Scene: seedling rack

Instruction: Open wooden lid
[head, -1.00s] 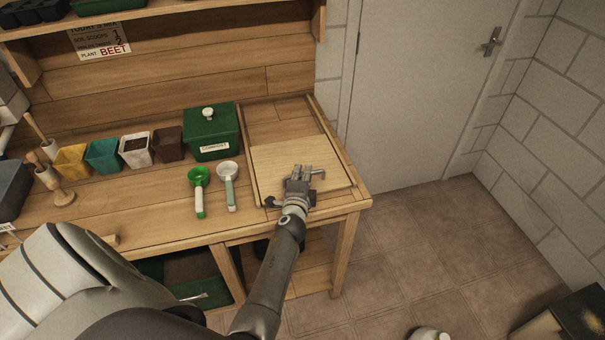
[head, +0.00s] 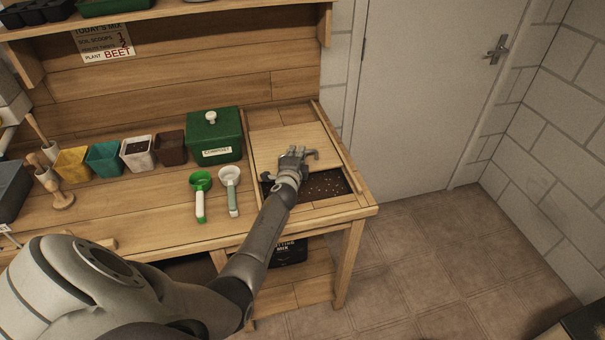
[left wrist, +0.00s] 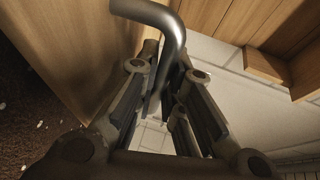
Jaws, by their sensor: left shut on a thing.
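The wooden lid (head: 290,140) is a pale board at the right end of the bench. It lies back along its side rails, and dark soil with light specks (head: 325,186) shows in the bin in front of it. My left gripper (head: 295,158) is at the lid's front part, shut on a metal handle. In the left wrist view the bent grey handle (left wrist: 158,20) runs down between the two fingers of my gripper (left wrist: 165,95), with the lid's wood (left wrist: 70,50) behind. My right gripper is in neither view.
A green lidded compost box (head: 213,135) stands left of the bin. A green scoop (head: 201,183) and a white scoop (head: 230,180) lie in front of it. Several small pots line the back left. A door (head: 430,95) is at the right.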

